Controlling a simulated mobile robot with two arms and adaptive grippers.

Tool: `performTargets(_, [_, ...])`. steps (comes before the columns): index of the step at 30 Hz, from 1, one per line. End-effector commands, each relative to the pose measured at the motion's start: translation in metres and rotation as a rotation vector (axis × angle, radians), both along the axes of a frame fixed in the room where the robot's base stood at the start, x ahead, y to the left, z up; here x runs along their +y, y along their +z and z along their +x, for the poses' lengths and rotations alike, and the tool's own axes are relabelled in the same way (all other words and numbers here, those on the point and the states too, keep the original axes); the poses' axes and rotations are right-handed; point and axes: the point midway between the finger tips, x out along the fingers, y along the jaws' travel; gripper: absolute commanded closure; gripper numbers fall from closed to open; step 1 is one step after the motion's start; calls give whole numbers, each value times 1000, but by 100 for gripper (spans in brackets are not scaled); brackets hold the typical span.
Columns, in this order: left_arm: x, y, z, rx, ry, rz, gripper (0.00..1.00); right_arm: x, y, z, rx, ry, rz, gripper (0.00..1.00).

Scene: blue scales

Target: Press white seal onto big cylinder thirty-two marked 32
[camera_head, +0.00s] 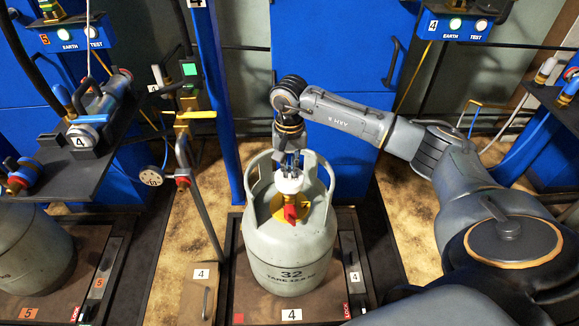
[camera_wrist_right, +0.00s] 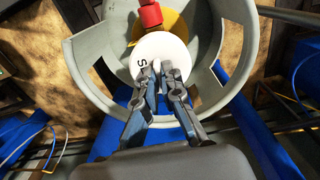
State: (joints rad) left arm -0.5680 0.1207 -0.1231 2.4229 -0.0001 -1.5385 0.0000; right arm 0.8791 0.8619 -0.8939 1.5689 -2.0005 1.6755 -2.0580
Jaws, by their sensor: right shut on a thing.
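The big grey cylinder marked 32 (camera_head: 290,255) stands upright on the scale platform labelled 4. Its collar (camera_wrist_right: 82,75) rings the valve at the top. The white seal (camera_head: 288,184) is at the valve, above a yellow disc and a red part. In the right wrist view the white seal (camera_wrist_right: 160,56) shows as a round disc with a letter on it. My right gripper (camera_head: 290,165) points down inside the collar and is shut on the white seal. Whether the seal touches the valve I cannot tell. My left gripper is not in view.
Scale platform 4 (camera_head: 334,308) has a dark frame around it. A black shelf (camera_head: 75,160) with a tool marked 4 stands at left, and another grey cylinder (camera_head: 30,250) stands below it. Blue cabinets (camera_head: 330,40) close off the back. A thin upright pole (camera_head: 200,200) stands left of the cylinder.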

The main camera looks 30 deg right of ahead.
Motion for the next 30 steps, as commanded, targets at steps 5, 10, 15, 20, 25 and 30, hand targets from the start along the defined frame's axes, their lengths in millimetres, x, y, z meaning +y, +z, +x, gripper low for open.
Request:
performTargets(5, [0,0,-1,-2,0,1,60,0,-6,0,0,-1,0,100])
performTargets(10, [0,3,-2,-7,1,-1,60,0,-10,0,0,-1,0,100])
performTargets(15, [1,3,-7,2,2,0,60,0,-14,0,-1,-1,0,100])
performTargets(20, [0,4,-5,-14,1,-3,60,0,-18,0,-1,-1,0,100])
performTargets(25, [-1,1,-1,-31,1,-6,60,0,-22,0,0,-1,0,100])
performTargets(30, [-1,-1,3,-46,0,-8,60,0,-26,0,0,-1,0,100])
